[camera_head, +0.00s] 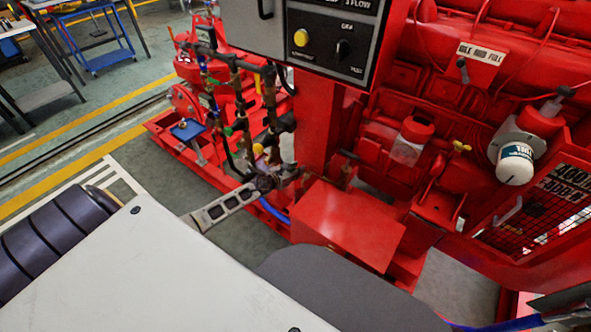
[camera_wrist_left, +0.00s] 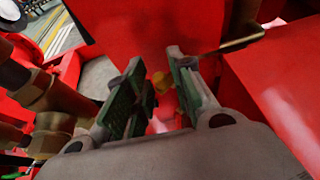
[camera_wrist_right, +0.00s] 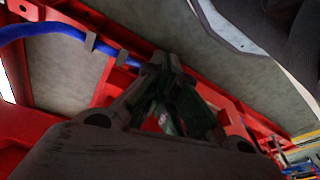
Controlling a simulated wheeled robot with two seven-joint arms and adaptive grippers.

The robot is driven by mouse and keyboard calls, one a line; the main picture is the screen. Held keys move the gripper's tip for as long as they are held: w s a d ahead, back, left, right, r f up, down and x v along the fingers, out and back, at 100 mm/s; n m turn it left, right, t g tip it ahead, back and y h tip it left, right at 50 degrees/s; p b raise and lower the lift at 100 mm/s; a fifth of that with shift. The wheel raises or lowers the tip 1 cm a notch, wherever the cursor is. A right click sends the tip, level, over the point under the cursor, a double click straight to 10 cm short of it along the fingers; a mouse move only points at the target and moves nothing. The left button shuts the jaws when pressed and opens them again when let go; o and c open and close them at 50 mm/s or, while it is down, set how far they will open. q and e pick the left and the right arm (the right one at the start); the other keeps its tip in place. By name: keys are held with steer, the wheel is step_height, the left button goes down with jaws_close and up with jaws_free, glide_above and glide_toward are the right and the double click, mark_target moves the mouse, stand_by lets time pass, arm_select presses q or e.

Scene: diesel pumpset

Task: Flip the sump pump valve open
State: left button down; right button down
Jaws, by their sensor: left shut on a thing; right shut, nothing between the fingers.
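The small yellow valve handle (camera_wrist_left: 161,82) shows between the green-padded fingers of my left gripper (camera_wrist_left: 160,85) in the left wrist view. The fingers stand apart with the handle between them, and they hide part of it. In the head view my left gripper (camera_head: 277,180) is at the lower end of the pipework, beside the red column. A yellow part (camera_head: 258,149) shows just above it; I cannot tell if it is the same handle.
Brass pipe fittings (camera_wrist_left: 55,105) stand close left of my left gripper. A red box (camera_head: 345,225) lies to its right, and the control panel (camera_head: 330,45) overhangs above. A blue hose (camera_wrist_right: 70,32) runs along a red frame rail near my right gripper.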

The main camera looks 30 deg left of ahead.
arm_select(q)
steer(key=n+y+p, duration=0.1)
steer(key=p, duration=0.2)
steer(key=d+n+y+p, duration=0.1)
steer(key=p, duration=0.2)
steer(key=shift+s+d+r+y+p, duration=0.15)
steer(key=shift+s+r+y+p, duration=0.05)
steer(key=shift+s+y+p, duration=0.1)
arm_select(e)
steer(key=s+d+f, duration=0.2)
steer(key=f, duration=0.6)
steer(key=s+d+f+h, duration=0.1)
steer(key=s+d+f, duration=0.1)
steer(key=f, duration=0.6)
steer(key=shift+d, duration=0.35)
stand_by(2.3)
arm_select(q)
steer(key=shift+d+n, duration=0.1)
steer(key=shift+n, duration=0.2)
arm_select(e)
steer(key=shift+w+d+f, duration=0.15)
steer(key=shift+d+f, duration=0.1)
steer(key=shift+f, duration=0.05)
